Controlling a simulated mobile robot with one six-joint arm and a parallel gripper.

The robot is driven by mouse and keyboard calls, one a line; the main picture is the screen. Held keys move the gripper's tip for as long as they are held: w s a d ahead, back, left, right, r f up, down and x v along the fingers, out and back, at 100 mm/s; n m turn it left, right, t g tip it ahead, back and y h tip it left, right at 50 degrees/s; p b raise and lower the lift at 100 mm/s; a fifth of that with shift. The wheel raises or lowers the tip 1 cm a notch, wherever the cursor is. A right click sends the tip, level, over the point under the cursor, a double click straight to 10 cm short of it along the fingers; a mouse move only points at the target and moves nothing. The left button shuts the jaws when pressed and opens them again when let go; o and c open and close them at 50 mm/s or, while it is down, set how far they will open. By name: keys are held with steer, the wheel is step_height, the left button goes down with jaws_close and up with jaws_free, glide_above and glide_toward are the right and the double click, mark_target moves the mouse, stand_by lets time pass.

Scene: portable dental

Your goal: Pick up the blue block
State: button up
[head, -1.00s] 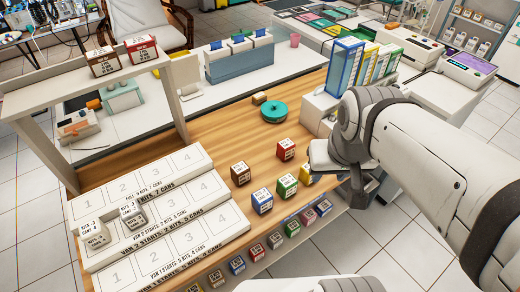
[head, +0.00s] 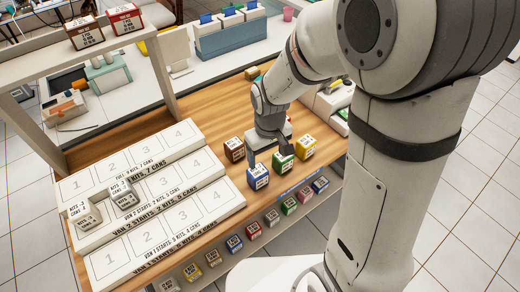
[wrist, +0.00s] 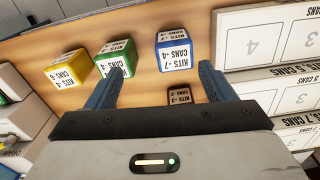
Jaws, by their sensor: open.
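The blue block (head: 258,176), a cube with a white label, stands on the wooden table near its front edge. It also shows in the wrist view (wrist: 175,52), just beyond my fingertips and between them sideways. My gripper (head: 269,152) is open and empty, pointing down behind the blue block in the head view. It does not visibly hold anything; its two fingers also show in the wrist view (wrist: 161,75). Exact finger height above the table cannot be told.
A green block (head: 283,163) stands close right of the blue one, near my left fingertip in the wrist view. A yellow block (head: 306,147) is further right, a brown block (head: 234,149) to the left. White numbered steps (head: 188,215) fill the left. Small blocks line the front shelf.

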mark_target(258, 176)
steer(key=shift+n, duration=0.5)
steer(key=f, duration=0.1)
steer(key=a+f, duration=0.1)
steer(key=f, duration=0.1)
steer(key=a+f, duration=0.1)
steer(key=shift+w+f, duration=0.25)
steer(key=shift+w, duration=0.05)
steer(key=shift+a+f+p, duration=0.15)
steer(key=shift+f, duration=1.75)
steer(key=shift+a+f+p, duration=0.15)
steer(key=shift+f, duration=1.75)
steer(key=shift+c, duration=0.6)
steer(key=c, duration=1)
steer(key=shift+w, duration=0.1)
